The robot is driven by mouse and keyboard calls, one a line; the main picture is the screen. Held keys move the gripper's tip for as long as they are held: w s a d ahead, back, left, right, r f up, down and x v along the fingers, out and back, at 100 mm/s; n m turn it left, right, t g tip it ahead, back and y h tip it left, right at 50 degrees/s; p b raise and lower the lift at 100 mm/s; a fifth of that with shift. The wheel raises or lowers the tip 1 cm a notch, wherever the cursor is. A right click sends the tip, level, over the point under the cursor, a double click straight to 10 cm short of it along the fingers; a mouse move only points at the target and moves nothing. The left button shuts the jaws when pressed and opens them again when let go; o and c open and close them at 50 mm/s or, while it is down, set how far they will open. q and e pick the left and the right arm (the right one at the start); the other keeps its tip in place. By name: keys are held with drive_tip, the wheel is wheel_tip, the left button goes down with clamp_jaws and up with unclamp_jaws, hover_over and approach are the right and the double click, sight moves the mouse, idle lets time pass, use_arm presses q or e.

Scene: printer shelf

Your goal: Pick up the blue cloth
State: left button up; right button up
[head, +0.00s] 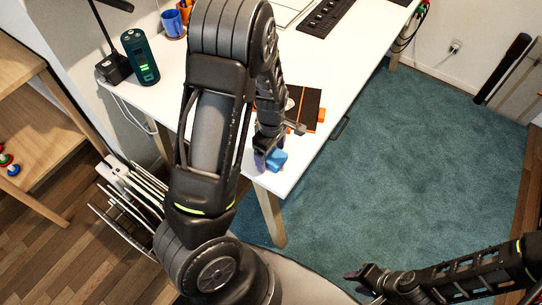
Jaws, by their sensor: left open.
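The blue cloth (278,160) is a small crumpled bundle at the near corner of the white desk (300,110). My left gripper (267,157) is open and pointed down right at the cloth, with a fingertip beside its left side. I cannot tell whether the fingers touch it. Part of the cloth may be hidden by the gripper. My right gripper (359,284) is low at the bottom right, over the floor and far from the cloth. Its jaw opening is not clear.
A dark notebook with orange parts (309,104) lies just behind the cloth. A dark green speaker (141,57), a blue cup (173,24) and a black keyboard (326,16) are further back. A white rack (130,190) stands left of the desk. The teal carpet (420,150) is clear.

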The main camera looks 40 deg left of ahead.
sight(270, 154)
use_arm(q)
drive_tip(key=shift+c, duration=0.4)
drive_tip(key=c, duration=1.5)
wheel_tip(270, 154, up, 10)
drive_tip(key=shift+p, duration=0.4)
drive_tip(key=o, duration=1)
drive_tip(key=shift+c, duration=0.2)
drive_tip(key=shift+a, duration=0.1)
drive_tip(key=c, duration=0.7)
